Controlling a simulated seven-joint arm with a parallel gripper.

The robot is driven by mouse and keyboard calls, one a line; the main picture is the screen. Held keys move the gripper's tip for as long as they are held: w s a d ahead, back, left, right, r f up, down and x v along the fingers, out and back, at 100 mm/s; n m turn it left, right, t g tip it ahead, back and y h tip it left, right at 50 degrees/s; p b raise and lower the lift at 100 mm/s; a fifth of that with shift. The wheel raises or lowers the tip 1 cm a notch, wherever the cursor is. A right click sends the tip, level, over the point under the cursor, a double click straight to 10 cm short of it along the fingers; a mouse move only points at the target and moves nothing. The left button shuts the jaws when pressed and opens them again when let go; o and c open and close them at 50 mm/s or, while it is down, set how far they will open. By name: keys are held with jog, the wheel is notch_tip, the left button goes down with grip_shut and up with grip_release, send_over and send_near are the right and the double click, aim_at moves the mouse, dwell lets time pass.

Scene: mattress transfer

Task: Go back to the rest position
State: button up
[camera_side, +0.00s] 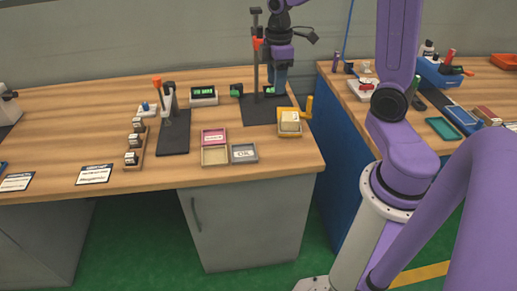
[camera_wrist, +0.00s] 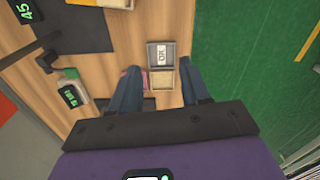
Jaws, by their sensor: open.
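My gripper (camera_side: 277,86) is at the back of the wooden table (camera_side: 60,115) in the side view, pointing down near a black stand (camera_side: 257,104). Its two fingers are apart in the wrist view (camera_wrist: 160,76), with nothing seen held between them. Past the fingers in that view lie a grey tray (camera_wrist: 168,47) with a white label and a beige tray (camera_wrist: 161,80). A pink tray (camera_wrist: 133,72) is partly hidden behind the left finger. My arm reaches in from the right in the side view.
A yellow holder (camera_side: 281,131) with a pale block stands by the table's right edge. A second black stand (camera_side: 174,140), a small rack (camera_side: 138,152) and green displays stand further left. A blue-sided bench (camera_side: 338,115) holds several items to the right.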

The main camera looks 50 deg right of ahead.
jog(key=s+a+n, duration=0.1)
jog(key=s+a, duration=0.9)
jog(key=a, duration=0.2)
jog(key=s+a+n, duration=0.1)
jog(key=s+a, duration=0.1)
jog(key=s, duration=1)
